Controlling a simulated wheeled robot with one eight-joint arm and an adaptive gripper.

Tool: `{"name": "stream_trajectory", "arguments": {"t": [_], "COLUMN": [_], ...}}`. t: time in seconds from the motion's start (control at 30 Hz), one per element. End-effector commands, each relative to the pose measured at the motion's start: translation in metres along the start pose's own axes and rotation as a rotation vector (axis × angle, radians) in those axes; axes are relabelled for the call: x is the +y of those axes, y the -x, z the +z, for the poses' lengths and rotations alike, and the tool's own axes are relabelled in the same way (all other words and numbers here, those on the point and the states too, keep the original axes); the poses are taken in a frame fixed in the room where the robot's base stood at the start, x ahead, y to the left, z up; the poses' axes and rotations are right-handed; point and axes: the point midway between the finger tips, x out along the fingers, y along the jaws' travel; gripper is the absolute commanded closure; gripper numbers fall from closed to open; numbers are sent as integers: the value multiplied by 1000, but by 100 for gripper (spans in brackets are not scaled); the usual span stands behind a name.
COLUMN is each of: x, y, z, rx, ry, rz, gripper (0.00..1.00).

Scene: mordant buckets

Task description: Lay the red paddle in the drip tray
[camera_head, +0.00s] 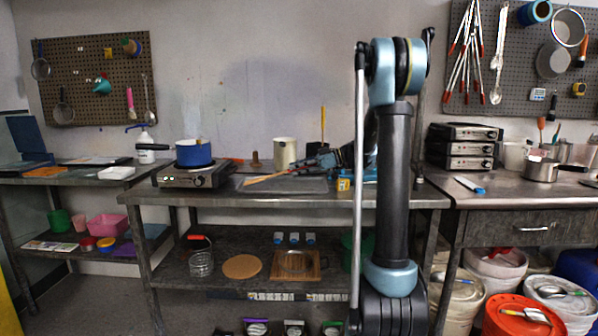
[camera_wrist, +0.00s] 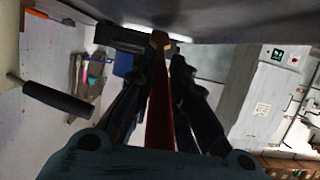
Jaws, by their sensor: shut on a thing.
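The red paddle (camera_wrist: 160,115) lies between the two dark fingers of my gripper (camera_wrist: 166,75) in the wrist view; its red length runs between them and a tan end shows beyond. In the head view my gripper (camera_head: 312,163) is low over the middle table, pointing left, shut on the paddle. A tan stick-like part (camera_head: 262,179) slants down to the left from the gripper, over the dark drip tray (camera_head: 315,187). I cannot tell whether the paddle touches the tray. My arm hides what lies right of the tray.
A blue pot (camera_head: 194,153) stands on a hot plate (camera_head: 195,177) left of the tray. A cream container (camera_head: 286,153) stands behind it. A small yellow jar (camera_head: 343,184) is close to the tray's right end. Stacked dark appliances (camera_head: 465,148) stand on the right counter.

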Motion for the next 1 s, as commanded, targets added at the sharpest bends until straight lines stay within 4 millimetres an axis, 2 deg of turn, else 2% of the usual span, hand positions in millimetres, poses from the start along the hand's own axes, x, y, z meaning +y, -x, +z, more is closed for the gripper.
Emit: {"name": "stream_trajectory", "arguments": {"t": [0.03, 0.1, 0.43, 0.57, 0.67, 1.0], "x": [0, 0, 0, 1, 1, 2], "y": [0, 0, 1, 8, 20, 84], "z": [0, 0, 0, 0, 1, 1], "rx": [0, 0, 0, 0, 0, 0], "ry": [0, 0, 0, -1, -1, -2], "rz": [0, 0, 1, 2, 4, 3], "gripper": [79, 63, 62, 62, 62, 62]}}
